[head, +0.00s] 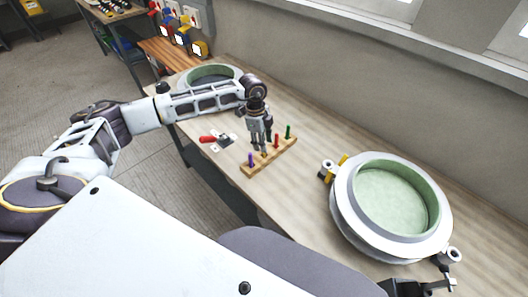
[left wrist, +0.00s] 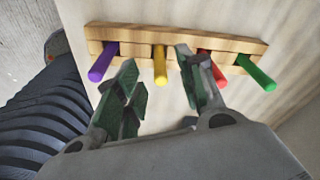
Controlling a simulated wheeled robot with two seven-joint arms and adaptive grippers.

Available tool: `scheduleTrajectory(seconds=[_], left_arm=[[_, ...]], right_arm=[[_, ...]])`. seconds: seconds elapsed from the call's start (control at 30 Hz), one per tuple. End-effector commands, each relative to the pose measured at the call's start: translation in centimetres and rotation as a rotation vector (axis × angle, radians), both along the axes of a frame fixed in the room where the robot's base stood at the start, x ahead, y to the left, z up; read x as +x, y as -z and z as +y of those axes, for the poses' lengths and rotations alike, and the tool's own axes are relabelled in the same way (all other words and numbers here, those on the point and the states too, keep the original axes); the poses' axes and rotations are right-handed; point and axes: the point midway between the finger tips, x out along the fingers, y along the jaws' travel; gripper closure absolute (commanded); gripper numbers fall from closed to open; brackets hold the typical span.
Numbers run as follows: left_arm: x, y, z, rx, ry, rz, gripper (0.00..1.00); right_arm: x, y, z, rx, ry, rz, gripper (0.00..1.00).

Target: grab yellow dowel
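The yellow dowel (left wrist: 160,66) stands in a wooden rack (left wrist: 222,40) between the purple dowel (left wrist: 104,62) and the red dowel (left wrist: 213,72). A green dowel (left wrist: 257,72) is at the right end. My left gripper (left wrist: 158,82) is open, its fingers on either side of the yellow dowel in the picture, with a gap to each side. In the head view my left gripper (head: 263,150) points down over the rack (head: 284,151) and largely hides the yellow dowel. At the bottom right edge, a dark part, probably my right gripper (head: 436,287), is partly cut off.
A round mould (head: 396,200) with a green inside lies on the table at the right. Another round mould (head: 208,75) is behind my left arm. A red-handled tool (head: 209,139) lies left of the rack. The table (head: 300,215) is clear between rack and right mould.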

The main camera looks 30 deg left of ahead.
Motion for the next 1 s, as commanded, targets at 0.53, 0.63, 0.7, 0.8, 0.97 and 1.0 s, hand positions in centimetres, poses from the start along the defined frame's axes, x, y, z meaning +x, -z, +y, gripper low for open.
scheduleTrajectory(seconds=[0.53,0.63,0.7,0.8,0.97,1.0], left_arm=[[0.0,3.3,-0.3,0.001,-0.001,0.001,0.61],[0.0,4.3,-0.5,-0.001,-0.001,0.001,0.61],[0.0,4.8,-0.6,-0.001,-0.001,0.001,0.61],[0.0,5.1,-0.6,-0.001,0.000,0.000,0.61],[0.0,5.2,-0.6,-0.001,0.000,0.000,0.61],[0.0,5.2,-0.6,-0.001,0.000,0.000,0.61]], right_arm=[[0.0,-0.9,-1.3,-0.014,-0.003,0.000,0.60],[0.0,-1.0,-1.0,-0.011,-0.002,0.001,0.60],[0.0,-1.1,-0.7,-0.007,0.000,0.000,0.60],[-0.1,-1.1,-0.1,-0.001,0.002,0.001,0.60],[-0.1,-1.0,0.6,0.006,0.003,0.000,0.60],[-0.1,-1.0,0.6,0.006,0.002,0.000,0.60]])
